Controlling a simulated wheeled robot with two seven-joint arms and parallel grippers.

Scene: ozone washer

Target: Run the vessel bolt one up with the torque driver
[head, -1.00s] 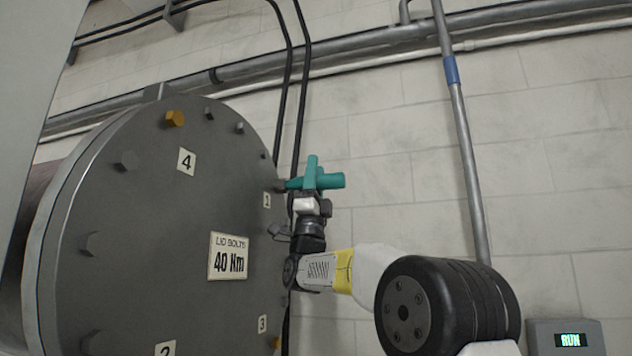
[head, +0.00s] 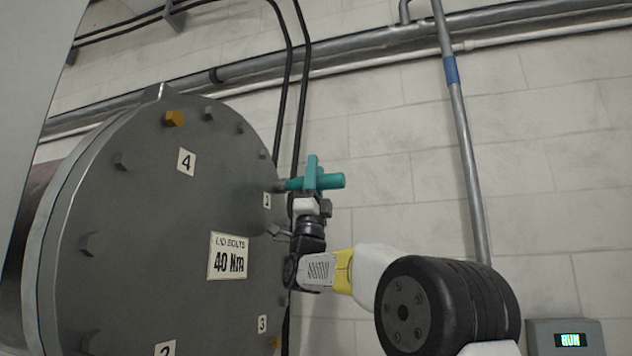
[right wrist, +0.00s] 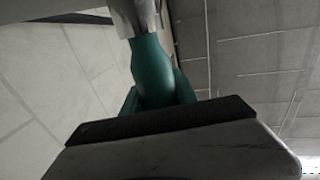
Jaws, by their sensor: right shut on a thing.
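The teal torque driver (head: 328,181) is held level at the right rim of the grey vessel lid (head: 150,240). Its nose points left, at the spot of bolt one beside the label "1" (head: 267,200); the bolt is hidden there, and I cannot tell how far the socket sits on it. My right gripper (head: 310,193) is shut on the driver from below. In the right wrist view the driver (right wrist: 152,65) rises from behind the dark gripper edge to a grey metal part at the top. My left gripper is not in view.
A plate (head: 229,256) on the lid reads "LID BOLTS 40 Nm". Orange bolts show near label 4 (head: 174,118) and near label 3 (head: 276,342). Black cables (head: 300,90) run behind the lid edge. A grey box (head: 567,338) displays "RUN".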

